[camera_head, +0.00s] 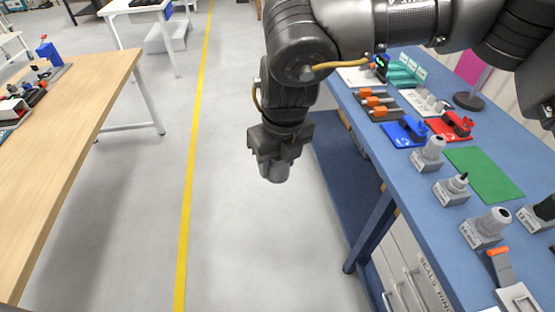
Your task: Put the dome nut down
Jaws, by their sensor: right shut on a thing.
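My right gripper (281,158) hangs from the arm that comes in from the upper right. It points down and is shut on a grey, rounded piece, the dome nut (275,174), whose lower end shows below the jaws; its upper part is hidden. The gripper and nut are over the open floor, to the left of the blue bench (410,172), and touch no surface. My left gripper is not in view.
On the bench are a green mat (484,173), a blue tray (405,134), a red tray (449,127), and grey blocks with fittings, one being (486,228). The mat looks bare. A wooden table (75,130) stands left. The floor between is clear, with a yellow line (195,140).

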